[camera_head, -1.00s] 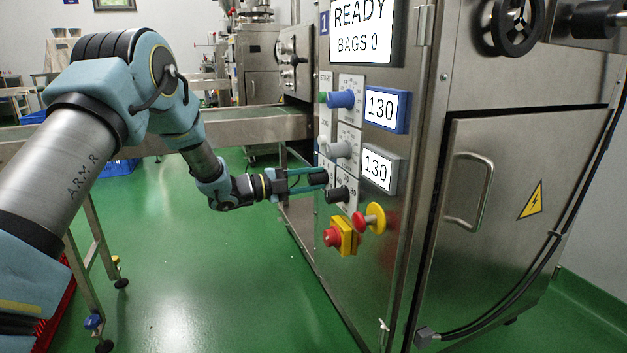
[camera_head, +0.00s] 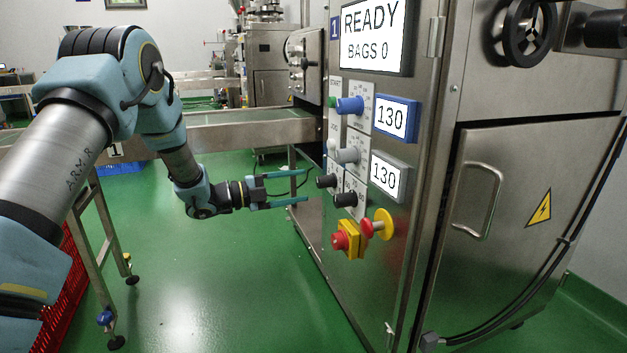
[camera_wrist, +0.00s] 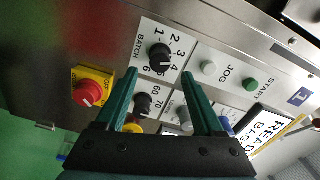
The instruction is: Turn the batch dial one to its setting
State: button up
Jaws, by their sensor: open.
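The batch dial (camera_wrist: 160,56) is a black knob with a white pointer line, beside the word BATCH and printed numbers, in the upper middle of the wrist view. Its pointer leans toward the lower right, near the 4; the exact number is hard to tell. In the head view the dial (camera_head: 326,181) is the left of two black knobs low on the machine's panel. My gripper (camera_head: 305,188) is open and empty, just left of the panel. In the wrist view the green fingers of my gripper (camera_wrist: 160,76) point toward the dial, one to each side, apart from it.
A second black knob (camera_wrist: 143,103), marked 60 and 70, sits close to the dial. Grey (camera_head: 347,155) and blue (camera_head: 350,105) knobs are above.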

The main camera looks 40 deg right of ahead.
jog(key=shift+p+v, duration=0.3)
jog(key=shift+v, duration=1.5)
